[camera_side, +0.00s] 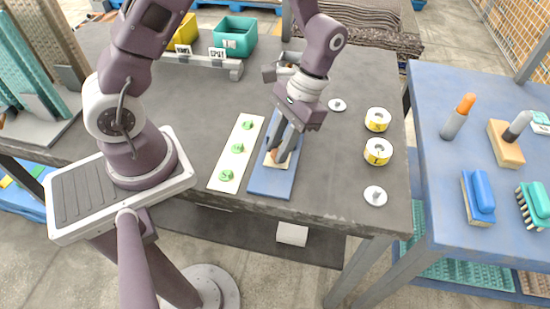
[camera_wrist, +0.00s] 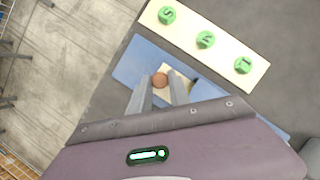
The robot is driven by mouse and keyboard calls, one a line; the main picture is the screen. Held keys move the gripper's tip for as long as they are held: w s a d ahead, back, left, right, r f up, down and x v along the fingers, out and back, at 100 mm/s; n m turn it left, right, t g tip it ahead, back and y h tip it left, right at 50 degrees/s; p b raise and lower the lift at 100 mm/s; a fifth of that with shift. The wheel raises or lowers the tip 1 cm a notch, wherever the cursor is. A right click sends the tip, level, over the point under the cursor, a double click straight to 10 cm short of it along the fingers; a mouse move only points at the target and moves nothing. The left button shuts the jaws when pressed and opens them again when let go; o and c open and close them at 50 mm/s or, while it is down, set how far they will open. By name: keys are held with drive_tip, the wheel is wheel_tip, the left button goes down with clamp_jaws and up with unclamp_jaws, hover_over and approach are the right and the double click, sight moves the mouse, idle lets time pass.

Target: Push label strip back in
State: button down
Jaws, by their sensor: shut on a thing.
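My gripper (camera_side: 278,148) is lowered over a blue board (camera_side: 268,184) near the table's front edge. It is shut on a brown rounded knob (camera_wrist: 160,79), which stands on a cream block (camera_wrist: 180,73) on the board. The wrist view shows the knob between my two fingertips (camera_wrist: 161,88); my fingers partly hide the block. A grey rail (camera_side: 228,69) at the back of the table carries two white label strips with dark lettering, a left one (camera_side: 183,49) and a right one (camera_side: 217,53). I cannot tell whether either stands out of its holder.
A cream strip (camera_side: 216,184) with green lettered knobs lies left of the board. Yellow rolls (camera_side: 378,152) and pale discs (camera_side: 375,196) lie to the right. A teal bin (camera_side: 236,36) stands behind the rail. Bare dark tabletop lies between rail and board.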

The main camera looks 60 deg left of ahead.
drive_tip(key=shift+w+a, duration=0.55)
drive_tip(key=c, duration=1.2)
unclamp_jaws()
drive_tip(key=shift+c, duration=0.2)
drive_tip(key=shift+s, duration=0.1)
drive_tip(key=v, duration=0.7)
drive_tip(key=shift+r, duration=0.1)
drive_tip(key=s+a+r+t, duration=0.1)
drive_tip(key=s+r+t, duration=0.9)
drive_tip(key=s+r, duration=0.4)
drive_tip(key=shift+s+r, duration=0.2)
drive_tip(key=shift+r, duration=0.3)
